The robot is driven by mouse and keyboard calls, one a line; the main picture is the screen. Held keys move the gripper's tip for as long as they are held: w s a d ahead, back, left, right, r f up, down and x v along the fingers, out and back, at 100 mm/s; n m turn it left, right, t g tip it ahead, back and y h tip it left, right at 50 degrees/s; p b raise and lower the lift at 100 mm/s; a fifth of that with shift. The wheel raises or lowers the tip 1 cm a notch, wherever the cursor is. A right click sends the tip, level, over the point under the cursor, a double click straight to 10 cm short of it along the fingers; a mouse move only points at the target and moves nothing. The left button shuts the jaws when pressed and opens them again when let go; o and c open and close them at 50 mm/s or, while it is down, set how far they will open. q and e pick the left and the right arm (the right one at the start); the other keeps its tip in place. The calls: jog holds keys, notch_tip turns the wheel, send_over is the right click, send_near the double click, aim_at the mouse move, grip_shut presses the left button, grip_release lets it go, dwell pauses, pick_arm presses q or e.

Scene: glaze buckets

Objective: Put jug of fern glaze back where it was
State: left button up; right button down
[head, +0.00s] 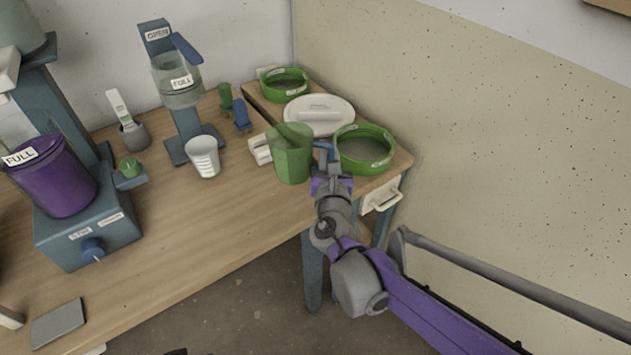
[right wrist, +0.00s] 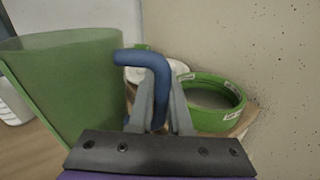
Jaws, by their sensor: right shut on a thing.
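The jug of fern glaze (head: 292,155) is a green see-through jug with a blue handle, over the right end of the wooden table. I cannot tell whether its base touches the wood. My right gripper (head: 325,158) is shut on the handle, at the jug's right side. In the right wrist view the jug (right wrist: 65,85) stands at the left, roughly upright, with its blue handle (right wrist: 158,80) between the fingers. A green ring (head: 365,165) with an empty grey middle lies just right of the gripper. My left gripper is not in view.
A white lidded thing (head: 318,113) and another green ring (head: 284,85) lie behind the jug. A white cup (head: 203,157) and a dispenser marked FULL (head: 180,90) stand left. A purple-filled dispenser (head: 62,180) is farther left. The speckled wall (head: 500,150) rises close on the right.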

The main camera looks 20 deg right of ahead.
jog(key=shift+f+b, duration=1.05)
jog(key=shift+f, duration=2.2)
jog(key=shift+f, duration=0.15)
jog(key=c, duration=0.8)
grip_release()
jog(key=shift+c, duration=0.2)
